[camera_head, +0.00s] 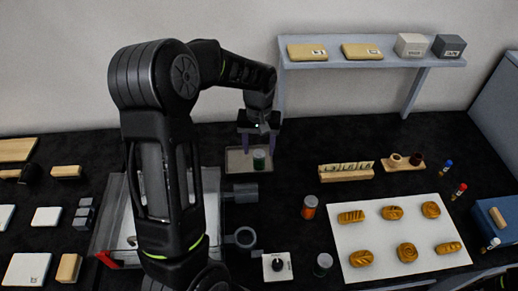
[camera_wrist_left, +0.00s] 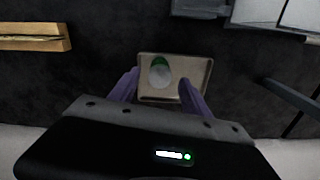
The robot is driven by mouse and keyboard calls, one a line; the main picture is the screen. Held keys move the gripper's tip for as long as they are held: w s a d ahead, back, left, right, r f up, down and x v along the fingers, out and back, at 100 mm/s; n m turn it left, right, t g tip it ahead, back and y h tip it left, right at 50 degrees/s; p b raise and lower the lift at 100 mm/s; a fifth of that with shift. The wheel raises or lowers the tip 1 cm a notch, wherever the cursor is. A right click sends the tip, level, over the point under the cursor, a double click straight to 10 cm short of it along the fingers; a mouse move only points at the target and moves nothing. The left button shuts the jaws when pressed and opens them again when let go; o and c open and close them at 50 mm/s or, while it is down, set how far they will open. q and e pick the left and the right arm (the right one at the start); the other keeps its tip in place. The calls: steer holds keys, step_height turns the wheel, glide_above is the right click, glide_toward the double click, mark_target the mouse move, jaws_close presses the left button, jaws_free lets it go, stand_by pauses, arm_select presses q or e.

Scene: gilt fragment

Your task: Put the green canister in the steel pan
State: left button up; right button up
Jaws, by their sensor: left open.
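The steel pan (camera_head: 235,167) is a shallow, light grey-brown rectangular tray at the back middle of the dark table. A green canister (camera_head: 259,160) is inside it, right of the pan's middle in the head view. In the left wrist view, the pan (camera_wrist_left: 186,68) and the canister (camera_wrist_left: 160,72) with its green end and pale body lie between my purple fingers. My left gripper (camera_head: 259,145) is open just above and behind the canister; the wrist view also shows it (camera_wrist_left: 159,80) apart from the canister. My right gripper is out of view.
A white mat (camera_head: 378,232) holds several breads. A shelf (camera_head: 370,59) stands at the back right.

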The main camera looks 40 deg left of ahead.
mark_target(259, 154)
arm_select(q)
step_height(259, 154, up, 9)
steer(key=shift+f, duration=0.2)
